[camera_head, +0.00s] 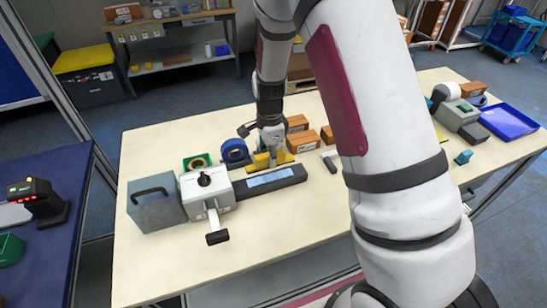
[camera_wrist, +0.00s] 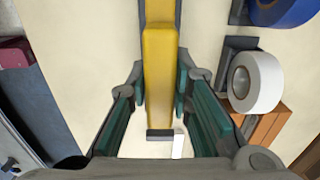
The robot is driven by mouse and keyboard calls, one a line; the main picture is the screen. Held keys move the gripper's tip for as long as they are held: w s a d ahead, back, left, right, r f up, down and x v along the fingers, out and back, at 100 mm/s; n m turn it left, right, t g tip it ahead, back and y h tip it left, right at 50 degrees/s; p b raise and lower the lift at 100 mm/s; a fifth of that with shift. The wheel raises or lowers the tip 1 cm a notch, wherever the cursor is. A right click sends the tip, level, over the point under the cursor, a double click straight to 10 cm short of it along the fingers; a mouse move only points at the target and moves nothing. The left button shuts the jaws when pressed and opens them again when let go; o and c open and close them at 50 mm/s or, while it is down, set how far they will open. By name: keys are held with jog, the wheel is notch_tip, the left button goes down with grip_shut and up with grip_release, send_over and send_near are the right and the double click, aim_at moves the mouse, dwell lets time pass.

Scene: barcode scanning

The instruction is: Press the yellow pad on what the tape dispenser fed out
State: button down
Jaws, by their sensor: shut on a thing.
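The yellow pad (camera_head: 268,161) is a long yellow block at my gripper in the head view, behind a dark bar. In the wrist view the yellow block (camera_wrist: 160,75) lies between the green-lined fingers of my gripper (camera_wrist: 160,92), which is shut on it. A small white strip (camera_wrist: 178,145) shows near its lower end; I cannot tell whether it is tape or touches the block. A white roll (camera_wrist: 256,81) stands by a dark holder on the right. Another grey unit with a white roll (camera_head: 458,114) stands at the right of the table. Which is the tape dispenser is unclear.
The dark bar (camera_head: 270,180) with a pale blue top joins a grey lever machine (camera_head: 208,192). A blue tray (camera_head: 508,121) is far right. The front table is clear.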

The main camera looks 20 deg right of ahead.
aim_at(270, 178)
jog(key=shift+f+b, duration=0.55)
jog(key=shift+f, duration=1.75)
jog(key=shift+f, duration=0.7)
dwell(0.4)
jog(key=shift+r, duration=0.1)
jog(key=shift+r+p, duration=0.8)
jog(key=shift+r, duration=2.7)
